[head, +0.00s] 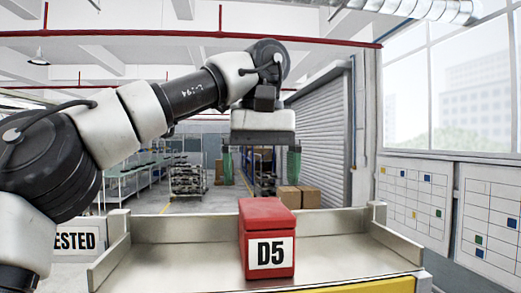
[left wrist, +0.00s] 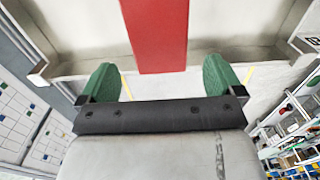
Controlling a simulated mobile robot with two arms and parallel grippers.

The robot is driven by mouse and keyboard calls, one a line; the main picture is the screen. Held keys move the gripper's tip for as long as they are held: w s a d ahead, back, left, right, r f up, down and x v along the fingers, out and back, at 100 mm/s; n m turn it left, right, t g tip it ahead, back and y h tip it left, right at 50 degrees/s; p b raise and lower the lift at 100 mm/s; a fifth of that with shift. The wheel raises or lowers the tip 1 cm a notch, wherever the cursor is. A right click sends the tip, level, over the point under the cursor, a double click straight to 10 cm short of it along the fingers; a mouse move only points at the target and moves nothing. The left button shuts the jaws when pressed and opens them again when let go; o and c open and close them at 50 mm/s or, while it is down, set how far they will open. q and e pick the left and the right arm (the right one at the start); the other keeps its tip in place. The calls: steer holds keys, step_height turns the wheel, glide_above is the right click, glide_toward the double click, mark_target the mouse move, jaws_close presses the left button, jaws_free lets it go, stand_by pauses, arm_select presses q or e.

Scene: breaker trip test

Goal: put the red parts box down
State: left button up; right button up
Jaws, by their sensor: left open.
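The red parts box (head: 267,240) with a "D5" label on its front stands upright in a shallow metal tray (head: 180,238). My left gripper (head: 261,177) hangs fingers down above and beyond the box in the head view. Its two green fingers are wide apart with nothing held between them. In the left wrist view the open left gripper (left wrist: 160,66) has a finger to each side of the box, seemingly apart from it. My right gripper is not in view.
The tray has raised sides and free floor left and right of the box. A sign ending in "ESTED" (head: 74,240) stands at the left, partly behind my arm. Cardboard boxes (head: 299,196), a loaded rack (head: 188,178) and a roller shutter (head: 318,130) are farther back.

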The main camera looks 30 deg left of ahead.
arm_select(q)
steer(key=shift+r, duration=1.7)
